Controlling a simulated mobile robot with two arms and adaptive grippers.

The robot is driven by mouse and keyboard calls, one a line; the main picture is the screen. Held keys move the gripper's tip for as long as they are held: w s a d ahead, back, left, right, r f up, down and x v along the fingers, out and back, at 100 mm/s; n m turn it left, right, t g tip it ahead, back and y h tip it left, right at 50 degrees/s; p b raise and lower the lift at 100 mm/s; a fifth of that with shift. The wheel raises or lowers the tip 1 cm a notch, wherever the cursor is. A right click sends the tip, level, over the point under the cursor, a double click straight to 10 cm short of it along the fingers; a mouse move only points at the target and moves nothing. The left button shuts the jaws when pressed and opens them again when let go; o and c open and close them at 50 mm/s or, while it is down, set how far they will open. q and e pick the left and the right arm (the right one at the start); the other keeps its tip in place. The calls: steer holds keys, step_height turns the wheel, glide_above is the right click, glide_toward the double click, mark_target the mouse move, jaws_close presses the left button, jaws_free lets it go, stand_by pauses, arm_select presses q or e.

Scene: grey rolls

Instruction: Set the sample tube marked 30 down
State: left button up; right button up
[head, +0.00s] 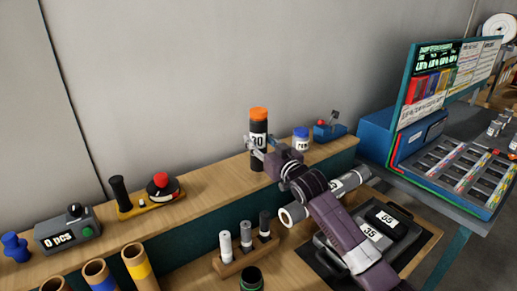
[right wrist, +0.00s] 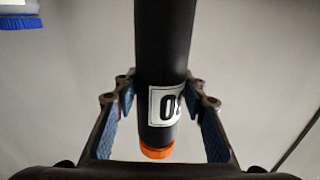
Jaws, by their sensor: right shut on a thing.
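The sample tube marked 30 (head: 258,127) is black with an orange cap and a white label. It is upright at the raised wooden shelf, with its lower end over the shelf top; I cannot tell whether it touches the wood. My right gripper (head: 257,144) is shut on the tube around its label. In the right wrist view the tube (right wrist: 163,60) runs between the two blue-padded fingers, with its orange cap low in the picture and the label partly turned away. My left gripper is not in view.
A white jar with a blue lid (head: 301,139) stands close right of the tube, and a blue switch box (head: 329,131) beyond it. The shelf left of the tube is clear up to a joystick panel (head: 150,203). A small tube rack (head: 247,256) stands below, in front.

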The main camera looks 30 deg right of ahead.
step_height(320, 180, down, 3)
steer(key=shift+f, duration=0.1)
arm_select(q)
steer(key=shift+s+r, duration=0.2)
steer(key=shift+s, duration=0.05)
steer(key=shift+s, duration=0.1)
arm_select(e)
steer(key=shift+f, duration=0.15)
steer(key=o, duration=1.2)
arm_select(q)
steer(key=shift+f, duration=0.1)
